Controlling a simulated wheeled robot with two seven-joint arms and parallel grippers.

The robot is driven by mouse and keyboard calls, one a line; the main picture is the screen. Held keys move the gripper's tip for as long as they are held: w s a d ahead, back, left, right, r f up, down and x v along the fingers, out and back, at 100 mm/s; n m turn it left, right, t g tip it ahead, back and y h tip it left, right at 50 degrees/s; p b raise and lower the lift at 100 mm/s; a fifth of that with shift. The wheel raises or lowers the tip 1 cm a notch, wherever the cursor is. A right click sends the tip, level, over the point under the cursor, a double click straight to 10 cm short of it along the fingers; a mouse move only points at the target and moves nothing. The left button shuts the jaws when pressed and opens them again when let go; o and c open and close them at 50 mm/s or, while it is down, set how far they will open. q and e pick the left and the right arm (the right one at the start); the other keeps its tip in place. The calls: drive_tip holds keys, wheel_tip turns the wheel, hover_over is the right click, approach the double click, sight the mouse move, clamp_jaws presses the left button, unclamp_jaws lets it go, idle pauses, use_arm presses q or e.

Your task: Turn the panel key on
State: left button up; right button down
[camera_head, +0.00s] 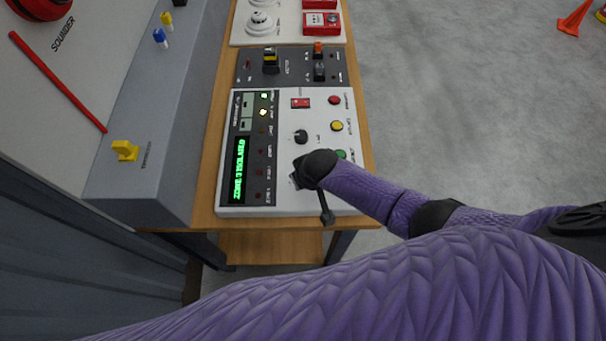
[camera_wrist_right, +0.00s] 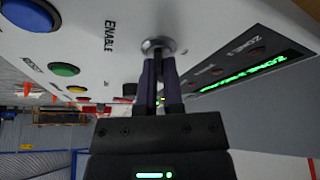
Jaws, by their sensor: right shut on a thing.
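The white alarm panel (camera_head: 225,175) lies on a wooden table, with a lit green text display (camera_head: 239,168) on its left side. My right gripper (camera_head: 298,174) is over the lower middle of the panel, its wrist covering the key in the head view. In the right wrist view my right gripper (camera_wrist_right: 158,88) has its two fingers close together on the panel key, at the round metal key switch (camera_wrist_right: 157,45) beside the ENABLE label. The key itself is mostly hidden between the fingers, so its angle cannot be told. My left gripper is not in view.
A black knob (camera_head: 301,136), red (camera_head: 334,100), yellow (camera_head: 337,126) and green (camera_head: 341,154) buttons sit close to my right gripper. A dark switch box (camera_head: 290,66) stands behind the panel. A grey cabinet (camera_head: 150,170) borders the table at left. Open floor lies right.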

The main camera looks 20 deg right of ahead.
drive_tip(key=c, duration=0.8)
unclamp_jaws()
drive_tip(key=shift+o, duration=0.2)
drive_tip(key=shift+r, duration=0.1)
drive_tip(key=p+v, duration=0.4)
drive_tip(key=v, duration=0.5)
drive_tip(key=shift+s+r+p, duration=0.25)
drive_tip(key=shift+r+p, duration=0.05)
